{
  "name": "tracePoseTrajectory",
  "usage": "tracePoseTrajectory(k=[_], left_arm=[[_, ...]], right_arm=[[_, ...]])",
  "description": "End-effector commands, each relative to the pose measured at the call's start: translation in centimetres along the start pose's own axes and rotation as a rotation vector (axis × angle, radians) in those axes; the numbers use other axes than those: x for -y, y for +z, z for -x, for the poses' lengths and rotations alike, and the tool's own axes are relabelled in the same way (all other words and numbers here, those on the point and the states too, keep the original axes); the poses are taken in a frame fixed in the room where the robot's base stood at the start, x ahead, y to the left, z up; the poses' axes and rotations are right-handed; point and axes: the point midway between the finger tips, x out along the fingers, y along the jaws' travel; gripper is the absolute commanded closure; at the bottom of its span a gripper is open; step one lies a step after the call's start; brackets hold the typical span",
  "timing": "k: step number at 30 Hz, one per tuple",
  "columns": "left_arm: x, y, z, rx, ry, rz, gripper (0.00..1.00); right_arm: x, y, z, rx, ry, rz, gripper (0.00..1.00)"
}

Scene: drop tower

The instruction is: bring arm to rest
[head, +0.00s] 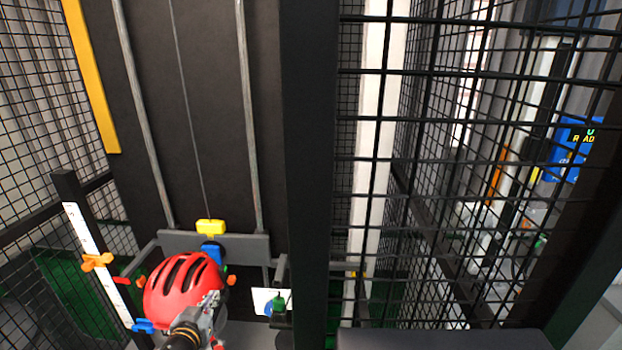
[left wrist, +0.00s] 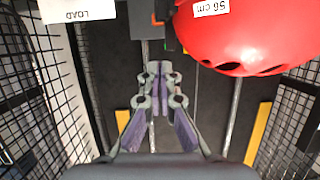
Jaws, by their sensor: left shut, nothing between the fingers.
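My left gripper (head: 205,315) shows at the bottom of the head view, in front of the lower part of a red helmet (head: 178,284). In the left wrist view its fingers (left wrist: 159,72) are together and hold nothing. The helmet (left wrist: 262,32) also shows there at upper right, beside the fingers and apart from them in the picture, with a "56 cm" label. My right gripper is in neither view.
A yellow block (head: 210,227) hangs on a cable above the helmet, between two rails. Black wire mesh (head: 440,180) and a dark post (head: 309,170) stand on the right. A white scale (head: 92,255) with orange and blue markers is at left. A "LOAD" sign (left wrist: 77,10) shows in the wrist view.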

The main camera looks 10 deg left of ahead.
Motion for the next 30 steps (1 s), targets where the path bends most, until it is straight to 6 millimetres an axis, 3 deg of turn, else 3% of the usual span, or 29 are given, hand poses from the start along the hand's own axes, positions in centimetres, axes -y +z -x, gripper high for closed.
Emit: tracePoseTrajectory(k=[3, 9, 19, 20, 30], left_arm=[[-1.0, 4.3, 3.1, 0.198, -0.053, -0.021, 1.00], [-2.8, 10.0, 9.7, 0.532, -0.061, -0.086, 1.00], [-5.6, 14.7, 19.9, 0.928, 0.059, -0.169, 1.00], [-5.7, 15.3, 20.2, 0.950, 0.067, -0.175, 1.00], [-4.8, 26.7, 14.8, 0.990, 0.052, -0.167, 1.00]], right_arm=[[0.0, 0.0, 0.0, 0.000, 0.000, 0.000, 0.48], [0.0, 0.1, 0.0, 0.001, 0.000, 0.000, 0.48], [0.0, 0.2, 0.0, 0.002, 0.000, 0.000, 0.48], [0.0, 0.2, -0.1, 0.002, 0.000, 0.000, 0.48], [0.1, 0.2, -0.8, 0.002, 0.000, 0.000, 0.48]])
